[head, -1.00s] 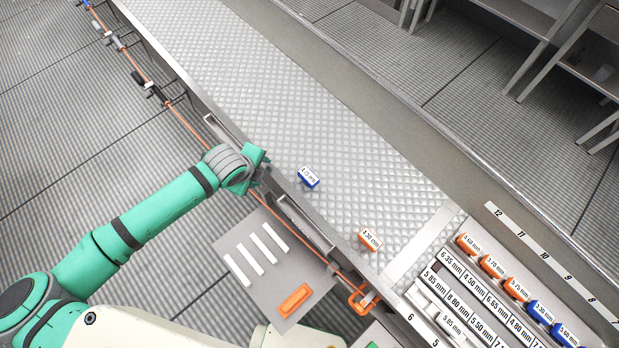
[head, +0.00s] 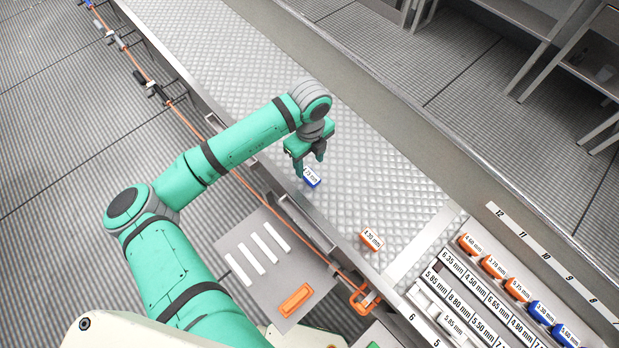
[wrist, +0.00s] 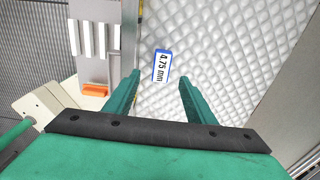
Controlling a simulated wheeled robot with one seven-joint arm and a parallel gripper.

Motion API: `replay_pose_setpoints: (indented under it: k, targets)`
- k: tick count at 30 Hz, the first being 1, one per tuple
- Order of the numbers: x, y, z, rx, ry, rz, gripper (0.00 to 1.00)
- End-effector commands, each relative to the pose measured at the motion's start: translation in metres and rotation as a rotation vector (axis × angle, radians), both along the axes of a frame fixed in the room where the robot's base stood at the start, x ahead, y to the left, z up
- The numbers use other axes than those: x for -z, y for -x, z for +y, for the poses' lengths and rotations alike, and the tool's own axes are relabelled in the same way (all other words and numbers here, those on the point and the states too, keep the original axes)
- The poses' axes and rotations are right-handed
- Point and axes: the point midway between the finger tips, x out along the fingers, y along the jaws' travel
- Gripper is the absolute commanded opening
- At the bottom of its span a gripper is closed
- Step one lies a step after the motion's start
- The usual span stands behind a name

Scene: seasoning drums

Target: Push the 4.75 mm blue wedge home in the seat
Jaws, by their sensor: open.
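The blue wedge (head: 312,177), with a white label, is on the dimpled metal surface near its left edge. In the wrist view the label on the blue wedge (wrist: 162,66) reads 4.75 mm. My gripper (head: 309,164) is open and empty just above and beside the wedge. In the wrist view the wedge shows ahead, between the lines of the two green fingers, beyond the fingertips (wrist: 160,79). I cannot tell whether they touch it. No seat can be made out around the wedge.
An orange 4.30 mm wedge (head: 371,239) is on the same surface, nearer the rack. A labelled rack (head: 470,290) with several orange and blue wedges stands at lower right. A grey panel (head: 262,255) with white strips and an orange handle is left of the surface edge.

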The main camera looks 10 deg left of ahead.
Motion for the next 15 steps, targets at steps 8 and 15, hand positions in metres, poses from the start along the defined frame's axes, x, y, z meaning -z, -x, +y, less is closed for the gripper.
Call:
replay_pose_setpoints:
  k: [8, 15]
  targets:
    - [0.020, 0.000, 0.000, -0.002, 0.001, 0.000, 0.50]
    - [0.053, -0.003, 0.000, -0.004, 0.001, 0.001, 0.50]
